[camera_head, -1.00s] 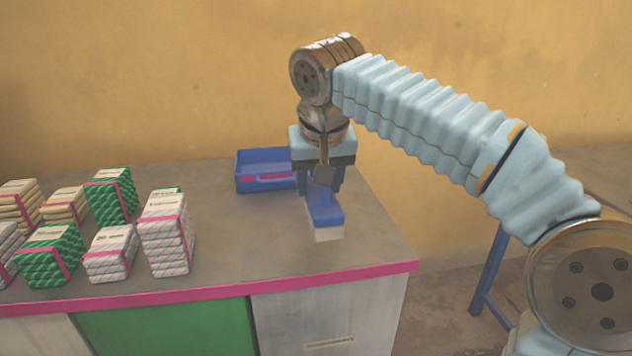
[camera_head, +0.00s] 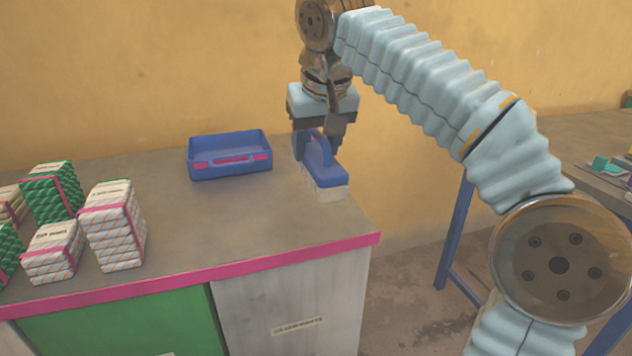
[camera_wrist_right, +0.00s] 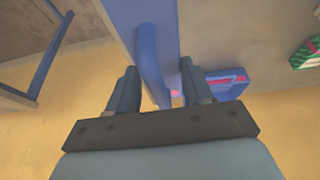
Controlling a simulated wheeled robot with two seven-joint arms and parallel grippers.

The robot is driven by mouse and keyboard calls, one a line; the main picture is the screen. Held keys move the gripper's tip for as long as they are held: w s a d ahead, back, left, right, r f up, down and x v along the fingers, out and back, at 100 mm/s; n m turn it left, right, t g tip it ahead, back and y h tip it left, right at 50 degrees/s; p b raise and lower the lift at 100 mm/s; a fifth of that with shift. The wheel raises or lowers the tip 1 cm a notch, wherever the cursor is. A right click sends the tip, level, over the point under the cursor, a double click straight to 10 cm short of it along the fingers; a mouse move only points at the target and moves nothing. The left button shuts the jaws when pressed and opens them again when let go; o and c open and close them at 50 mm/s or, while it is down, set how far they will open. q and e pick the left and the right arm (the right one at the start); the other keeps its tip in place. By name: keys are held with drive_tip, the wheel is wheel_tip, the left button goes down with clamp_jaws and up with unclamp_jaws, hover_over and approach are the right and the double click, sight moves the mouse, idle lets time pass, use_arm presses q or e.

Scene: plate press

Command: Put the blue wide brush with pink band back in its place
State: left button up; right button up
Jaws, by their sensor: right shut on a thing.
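The blue wide brush (camera_head: 326,175) has a raised blue handle and pale bristles pointing down. My right gripper (camera_head: 317,146) is shut on its handle, one finger on each side. The brush appears at the table's right edge, to the right of the blue tray; the exact gap below it is hard to judge. In the right wrist view the blue brush body (camera_wrist_right: 160,20) runs up between the fingers of my right gripper (camera_wrist_right: 158,88). I cannot make out the brush's pink band clearly. My left gripper is not in view.
A blue tray with a pink strip (camera_head: 203,170) stands at the back of the table (camera_head: 200,225). Green and white wrapped stacks (camera_head: 115,228) stand at the left. A second table (camera_head: 590,150) with small items is at the far right. The middle tabletop is clear.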

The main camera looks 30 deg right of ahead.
sight(317, 157)
drive_tip(key=w+d+f, duration=0.2)
drive_tip(key=w+f, duration=0.1)
drive_tip(key=w+d+f, duration=0.1)
drive_tip(key=f, duration=0.1)
drive_tip(key=shift+w+b, duration=0.15)
drive_tip(key=shift+b, duration=0.2)
drive_tip(key=x, duration=0.4)
drive_tip(key=shift+s+d+f+b, duration=0.1)
drive_tip(key=shift+s+f+b, duration=0.15)
drive_tip(key=shift+b, duration=0.15)
drive_tip(key=shift+f, duration=0.25)
drive_tip(key=shift+f, duration=0.1)
drive_tip(key=o, duration=1.1)
